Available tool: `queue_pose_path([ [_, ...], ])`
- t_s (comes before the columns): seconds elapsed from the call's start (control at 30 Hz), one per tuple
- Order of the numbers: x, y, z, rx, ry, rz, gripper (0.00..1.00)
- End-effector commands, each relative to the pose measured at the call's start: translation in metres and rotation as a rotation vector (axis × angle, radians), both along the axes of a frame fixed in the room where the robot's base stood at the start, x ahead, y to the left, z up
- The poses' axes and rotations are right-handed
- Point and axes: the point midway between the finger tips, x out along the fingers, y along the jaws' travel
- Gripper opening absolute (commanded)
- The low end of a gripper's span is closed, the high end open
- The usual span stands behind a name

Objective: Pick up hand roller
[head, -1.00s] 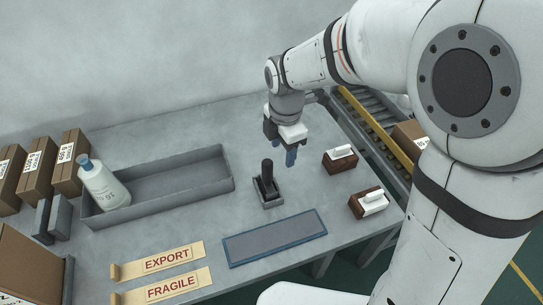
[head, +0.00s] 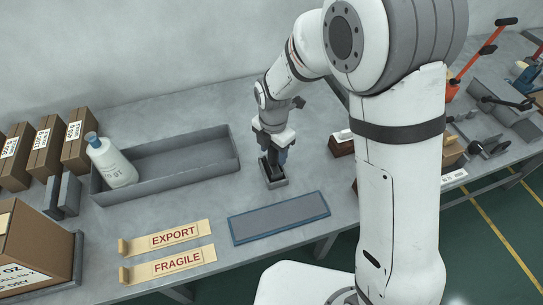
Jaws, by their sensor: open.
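The hand roller appears to be the dark upright tool (head: 273,170) in a small grey holder (head: 275,184) at the middle of the table. Its upper part is largely hidden by my gripper.
A blue-edged pad (head: 279,217) lies in front of the holder. A long grey tray (head: 185,164) with a white bottle (head: 113,164) stands to the left. EXPORT (head: 174,238) and FRAGILE (head: 177,263) strips lie front left. A brown-and-white block (head: 342,143) is to the right.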

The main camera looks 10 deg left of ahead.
Motion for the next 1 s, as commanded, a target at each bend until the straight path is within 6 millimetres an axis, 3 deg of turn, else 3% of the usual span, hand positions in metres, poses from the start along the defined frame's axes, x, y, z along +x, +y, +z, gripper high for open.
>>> queue_pose_path([
  [0.17, 0.0, 0.0002, -0.0001, 0.001, -0.001, 0.0, 0.54],
  [0.83, -0.0004, 0.0006, 0.0003, 0.0, 0.0, 0.001, 0.0],
  [1.0, -0.0003, 0.0009, 0.0007, 0.001, -0.001, 0.001, 0.0],
])
